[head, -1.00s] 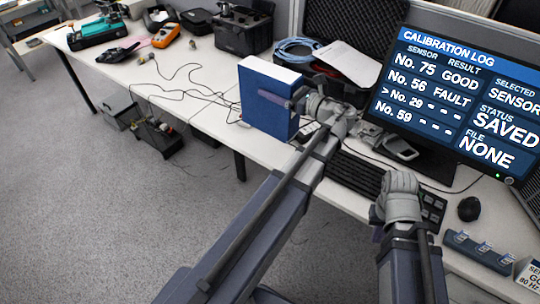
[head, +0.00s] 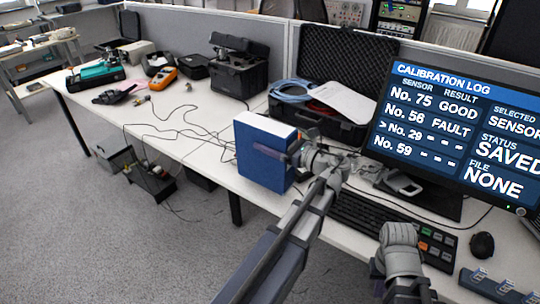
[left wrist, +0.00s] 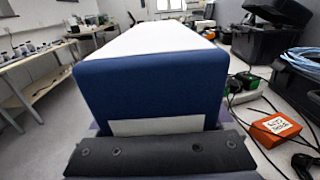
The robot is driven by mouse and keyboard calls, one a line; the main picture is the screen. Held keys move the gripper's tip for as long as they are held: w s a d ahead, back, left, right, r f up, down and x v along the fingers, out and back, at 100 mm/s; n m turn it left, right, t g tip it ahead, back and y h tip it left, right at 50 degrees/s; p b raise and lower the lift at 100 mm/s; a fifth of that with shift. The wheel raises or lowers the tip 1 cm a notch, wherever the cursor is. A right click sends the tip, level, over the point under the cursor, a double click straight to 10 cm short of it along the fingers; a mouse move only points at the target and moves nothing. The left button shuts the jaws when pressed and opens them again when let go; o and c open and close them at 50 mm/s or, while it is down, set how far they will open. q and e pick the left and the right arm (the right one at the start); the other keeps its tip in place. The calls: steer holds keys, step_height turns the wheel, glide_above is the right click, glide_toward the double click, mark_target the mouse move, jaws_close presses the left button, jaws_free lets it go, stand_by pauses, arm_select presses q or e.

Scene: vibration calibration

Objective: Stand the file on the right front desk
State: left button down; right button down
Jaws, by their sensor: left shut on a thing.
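The file (head: 262,160) is a blue upright box with a white top, near the desk's front edge left of the keyboard. I cannot tell whether its base touches the desk. My left gripper (head: 290,153) is shut on the file from its right side. In the left wrist view the file (left wrist: 150,85) fills the middle, with a dark gripper part across its near lower edge. My right gripper's wrist (head: 400,245) is at the lower right, in front of the keyboard; its fingers are hidden.
A monitor (head: 450,130) stands behind the keyboard (head: 375,220), with a mouse (head: 482,245) to the right. An open black case (head: 340,75) with a blue cable lies behind the file. Thin cables (head: 185,125) cross the desk on the left, where some bare surface shows.

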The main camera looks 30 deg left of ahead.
arm_select(q)
step_height(320, 180, down, 4)
steer(key=b, duration=0.3)
steer(key=shift+r, duration=0.2)
steer(key=shift+f+b, duration=0.1)
steer(key=shift+b, duration=0.25)
jaws_free()
steer(key=d, duration=1.2)
steer(key=shift+s, duration=0.45)
